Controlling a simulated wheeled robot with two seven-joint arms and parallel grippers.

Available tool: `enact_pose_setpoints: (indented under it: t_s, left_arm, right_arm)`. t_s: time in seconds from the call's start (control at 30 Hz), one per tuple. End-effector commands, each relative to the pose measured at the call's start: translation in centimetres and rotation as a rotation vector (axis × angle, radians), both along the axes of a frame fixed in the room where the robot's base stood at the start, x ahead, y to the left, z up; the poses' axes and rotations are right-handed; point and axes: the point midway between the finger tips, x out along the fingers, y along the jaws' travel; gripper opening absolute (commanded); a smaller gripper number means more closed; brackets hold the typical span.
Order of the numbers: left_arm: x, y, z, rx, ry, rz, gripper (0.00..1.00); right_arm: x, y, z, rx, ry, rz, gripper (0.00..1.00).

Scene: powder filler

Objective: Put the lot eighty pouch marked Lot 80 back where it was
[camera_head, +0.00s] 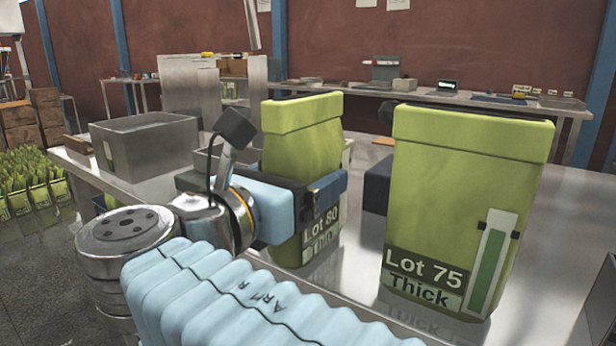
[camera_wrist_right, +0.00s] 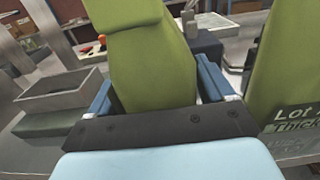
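The green Lot 80 pouch (camera_head: 303,133), its lower label reading "Lot 80 / Thin", is upright near the middle of the head view. My right gripper (camera_head: 322,190) is around its middle, with the fingers closed against its sides. In the right wrist view the pouch (camera_wrist_right: 150,62) fills the space between the two blue fingers (camera_wrist_right: 155,88). The pouch's lower left part is hidden behind the gripper and wrist. I cannot tell whether its base touches the table. My left gripper is in neither view.
A larger-looking green pouch marked "Lot 75 Thick" (camera_head: 462,205) stands on the shiny metal table (camera_head: 350,285), close at the right. A grey open bin (camera_head: 145,143) is at the table's left. A dark block (camera_head: 376,188) sits between the pouches. Several green pouches (camera_head: 30,195) stand at far left.

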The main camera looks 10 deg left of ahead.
Motion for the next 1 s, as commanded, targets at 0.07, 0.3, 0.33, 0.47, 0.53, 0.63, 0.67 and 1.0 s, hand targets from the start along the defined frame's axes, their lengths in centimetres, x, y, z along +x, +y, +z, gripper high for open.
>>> enact_pose_setpoints:
  t_s: [0.07,0.3,0.33,0.47,0.53,0.63,0.67,1.0]
  left_arm:
    - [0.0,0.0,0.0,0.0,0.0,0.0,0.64]
    - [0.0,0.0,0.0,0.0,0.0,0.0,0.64]
    - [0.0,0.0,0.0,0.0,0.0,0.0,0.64]
    - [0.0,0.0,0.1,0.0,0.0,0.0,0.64]
    - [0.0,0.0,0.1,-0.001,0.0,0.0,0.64]
    - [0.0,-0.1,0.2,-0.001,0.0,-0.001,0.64]
    - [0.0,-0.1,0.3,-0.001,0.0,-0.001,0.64]
    - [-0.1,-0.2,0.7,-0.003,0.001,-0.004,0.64]
  right_arm:
    - [0.0,0.0,0.0,0.0,0.0,0.0,0.94]
    - [0.0,0.0,0.0,0.0,0.0,0.0,0.94]
    - [0.0,0.0,0.1,0.0,0.0,0.0,0.94]
    - [-0.8,0.3,0.3,0.0,-0.001,0.002,0.94]
    - [-1.9,0.8,0.3,0.0,-0.001,0.004,0.94]
    - [-4.0,1.6,0.4,-0.001,-0.002,0.003,0.94]
    - [-4.8,1.8,0.3,-0.002,-0.002,0.004,0.94]
    - [-10.6,3.9,0.4,0.0,-0.001,0.001,0.94]
